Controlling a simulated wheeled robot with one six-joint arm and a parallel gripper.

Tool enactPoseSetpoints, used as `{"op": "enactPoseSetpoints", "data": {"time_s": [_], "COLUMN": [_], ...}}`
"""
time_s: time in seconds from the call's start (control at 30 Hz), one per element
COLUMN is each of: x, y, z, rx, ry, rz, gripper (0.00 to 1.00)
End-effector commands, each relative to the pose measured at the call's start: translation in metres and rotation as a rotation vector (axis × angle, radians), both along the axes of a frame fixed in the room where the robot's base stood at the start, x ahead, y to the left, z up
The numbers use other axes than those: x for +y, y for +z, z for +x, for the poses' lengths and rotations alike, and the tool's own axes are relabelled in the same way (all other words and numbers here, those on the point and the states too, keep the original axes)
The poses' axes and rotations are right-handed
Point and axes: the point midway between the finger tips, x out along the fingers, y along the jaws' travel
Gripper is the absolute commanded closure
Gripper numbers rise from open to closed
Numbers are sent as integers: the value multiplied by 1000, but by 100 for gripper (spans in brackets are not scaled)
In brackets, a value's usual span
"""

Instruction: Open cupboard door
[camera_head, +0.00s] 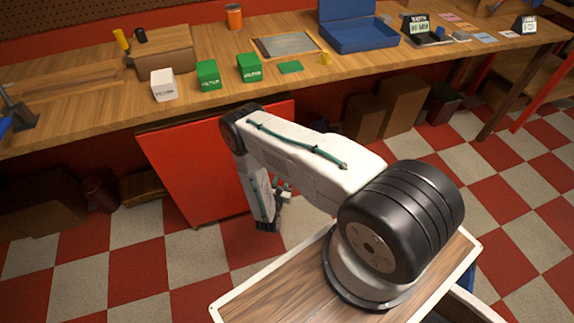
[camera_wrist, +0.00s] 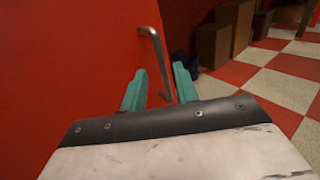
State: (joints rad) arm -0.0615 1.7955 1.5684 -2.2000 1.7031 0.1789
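The red cupboard door (camera_head: 187,172) is below the workbench in the head view, and my arm covers part of it. It fills the left of the wrist view (camera_wrist: 70,60). Its metal bar handle (camera_wrist: 158,55) runs upright in the wrist view. My gripper (camera_wrist: 157,85) has its two teal fingers apart, with the lower part of the handle showing between them. I cannot tell whether either finger touches the handle. In the head view my gripper (camera_head: 277,208) hangs low in front of the door's right side, and the handle is hard to make out there.
The wooden workbench (camera_head: 80,122) above carries white and green boxes, a blue case (camera_head: 358,32) and small items. Cardboard boxes (camera_head: 403,100) stand under it, right of the door. The red and white checkered floor (camera_head: 140,255) is clear in front of the door.

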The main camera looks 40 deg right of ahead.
Motion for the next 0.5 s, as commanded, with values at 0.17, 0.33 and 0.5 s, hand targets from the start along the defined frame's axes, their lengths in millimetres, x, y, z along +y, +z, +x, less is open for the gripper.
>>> {"op": "enactPoseSetpoints", "data": {"time_s": [0.17, 0.33, 0.5], "x": [-20, -41, -54], "y": [0, 0, 0], "z": [15, 33, 45], "rx": [-2, -3, -1], "ry": [-3, -4, -2], "rz": [1, 0, 1], "gripper": [70, 70, 70]}}
